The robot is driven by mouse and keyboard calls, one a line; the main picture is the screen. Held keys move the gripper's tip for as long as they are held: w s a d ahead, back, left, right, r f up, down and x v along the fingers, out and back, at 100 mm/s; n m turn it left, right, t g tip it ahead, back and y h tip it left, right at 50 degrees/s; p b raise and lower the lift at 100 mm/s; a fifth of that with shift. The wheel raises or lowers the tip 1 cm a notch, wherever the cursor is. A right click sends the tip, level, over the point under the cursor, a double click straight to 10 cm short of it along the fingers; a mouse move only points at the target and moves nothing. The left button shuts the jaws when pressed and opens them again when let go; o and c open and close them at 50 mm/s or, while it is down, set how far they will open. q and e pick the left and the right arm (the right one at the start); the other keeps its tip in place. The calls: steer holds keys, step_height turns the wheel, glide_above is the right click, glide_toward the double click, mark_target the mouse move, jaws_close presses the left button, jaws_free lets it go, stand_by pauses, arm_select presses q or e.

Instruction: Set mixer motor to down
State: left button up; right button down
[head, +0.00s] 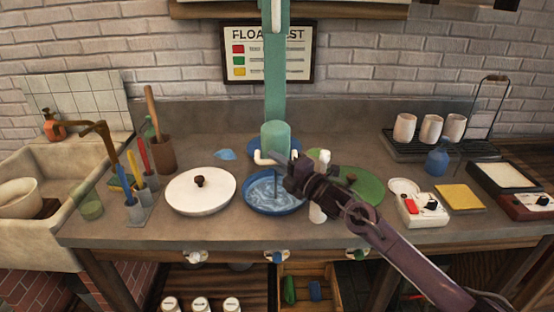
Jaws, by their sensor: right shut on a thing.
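The mixer motor (275,139) is a teal cylinder on a tall teal column (275,75) at the back middle of the counter. A white bent handle (262,160) sticks out at its lower left. A thin rod hangs under it over the blue bowl (262,208), which holds swirled blue-white liquid. My right gripper (291,166) comes in from the lower right and is shut at the motor's lower front, by the handle. What lies between its fingers is mostly hidden; it looks like part of the handle. My left gripper is out of view.
A white lid (200,191) lies left of the bowl and a green round lid or plate (361,187) right of it, partly behind my arm. A white control box (422,209) stands further right. Cups stand on a rack (394,153) at the back right.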

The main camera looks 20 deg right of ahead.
steer(key=shift+f, duration=0.55)
steer(key=c, duration=1.7)
jaws_free()
steer(key=shift+o, duration=1.5)
steer(key=shift+r, duration=0.15)
steer(key=b+v, duration=0.1)
steer(key=v, duration=0.7)
steer(key=shift+w+r, duration=0.1)
